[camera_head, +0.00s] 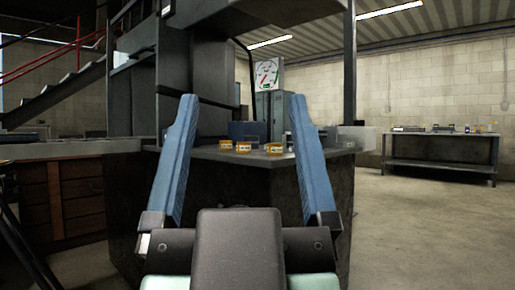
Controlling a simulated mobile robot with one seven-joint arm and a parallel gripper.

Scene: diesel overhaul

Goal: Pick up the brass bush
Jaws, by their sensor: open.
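My gripper (243,98) fills the lower middle of the head view, with two blue fingers spread wide apart and nothing between them. Beyond the fingers, small yellow-orange round pieces with pale labels stand on a dark worktop (210,155): one at the left (226,144), one beside it (243,148) and one further right (274,149). They are too small to tell whether one is the brass bush. They appear in the gap between the fingers, well ahead of the gripper.
A tall dark machine column (200,70) rises behind the worktop, and a grey post (349,80) stands at its right. A wooden drawer bench (75,195) is at the left. A metal table (440,150) stands far right. The floor (430,235) at right is clear.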

